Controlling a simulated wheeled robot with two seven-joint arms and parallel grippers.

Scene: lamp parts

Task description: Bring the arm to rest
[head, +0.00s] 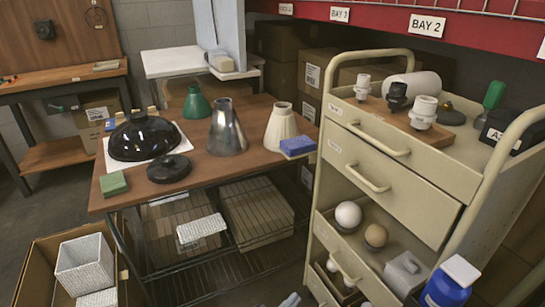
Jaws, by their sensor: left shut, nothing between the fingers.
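Only a small grey-blue tip of my left gripper (290,300) shows, at the bottom edge of the head view. It is shut and empty, low in front of the wooden-topped table (225,177) and left of the cream drawer cart (395,165). The tip appears apart from the lamp parts. The rest of the left arm is out of frame. My right gripper is not seen.
The table holds a black dome shade (143,136), a black disc (169,168), a metal cone (227,130), a cream shade (281,127) and a green cone (196,103). The cart carries sockets (423,112) and bulbs (348,214). A cardboard box (40,277) stands lower left.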

